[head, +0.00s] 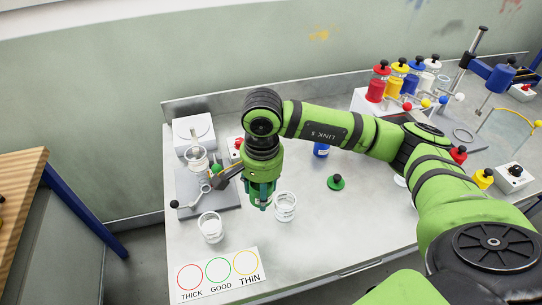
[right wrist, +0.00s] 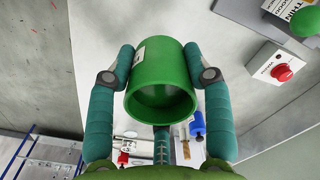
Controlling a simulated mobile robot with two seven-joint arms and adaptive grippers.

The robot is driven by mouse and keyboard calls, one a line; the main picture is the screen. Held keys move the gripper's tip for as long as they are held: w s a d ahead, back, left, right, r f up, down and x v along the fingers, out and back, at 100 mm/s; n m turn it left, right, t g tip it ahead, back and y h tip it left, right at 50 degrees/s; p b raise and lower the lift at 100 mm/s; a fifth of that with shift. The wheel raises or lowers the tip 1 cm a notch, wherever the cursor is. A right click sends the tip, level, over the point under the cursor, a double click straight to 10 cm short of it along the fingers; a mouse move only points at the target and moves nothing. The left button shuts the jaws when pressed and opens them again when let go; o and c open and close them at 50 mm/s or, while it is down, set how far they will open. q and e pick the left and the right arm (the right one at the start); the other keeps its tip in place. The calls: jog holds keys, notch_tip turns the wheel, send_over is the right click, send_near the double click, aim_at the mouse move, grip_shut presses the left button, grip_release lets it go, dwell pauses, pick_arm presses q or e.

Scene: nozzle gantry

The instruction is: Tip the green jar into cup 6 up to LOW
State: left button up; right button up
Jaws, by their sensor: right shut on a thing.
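My right gripper (right wrist: 168,72) is shut on the green jar (right wrist: 162,64), one finger on each side of it. The jar has no lid and its dark mouth shows; its contents cannot be made out. In the head view my right gripper (head: 261,198) points down beside a white cup (head: 286,207), and the jar is hard to tell from the green arm. A second white cup (head: 211,228) stands to the left. The cups' numbers and fill marks are too small to read. My left gripper is not in view.
A card (head: 219,276) marked THICK, GOOD, THIN lies at the front. A green lid (head: 336,182) lies right of the cups. A grey stand (head: 210,192) is at the left. Red (head: 376,90), yellow and blue jars stand at the back. The front middle of the bench is clear.

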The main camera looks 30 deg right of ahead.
jog(key=m+p, duration=0.1)
jog(key=m, duration=0.1)
jog(key=d+r+m+p, duration=0.1)
jog(key=m, duration=0.1)
jog(key=d+r+m+p, duration=0.1)
jog(key=m+p, duration=0.1)
jog(key=shift+w+r+m, duration=0.25)
jog(key=shift+w+m, duration=0.05)
pick_arm(q)
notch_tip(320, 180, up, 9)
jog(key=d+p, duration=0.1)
jog(key=p, duration=0.1)
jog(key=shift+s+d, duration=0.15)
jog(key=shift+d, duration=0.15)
pick_arm(e)
jog(key=f+m+y, duration=0.1)
jog(key=m, duration=0.1)
jog(key=d+f+m+y, duration=0.1)
jog(key=m, duration=0.1)
jog(key=d+m+y, duration=0.1)
jog(key=m+y, duration=0.1)
jog(key=m, duration=0.1)
jog(key=shift+w+f, duration=0.15)
jog(key=shift+f, duration=0.25)
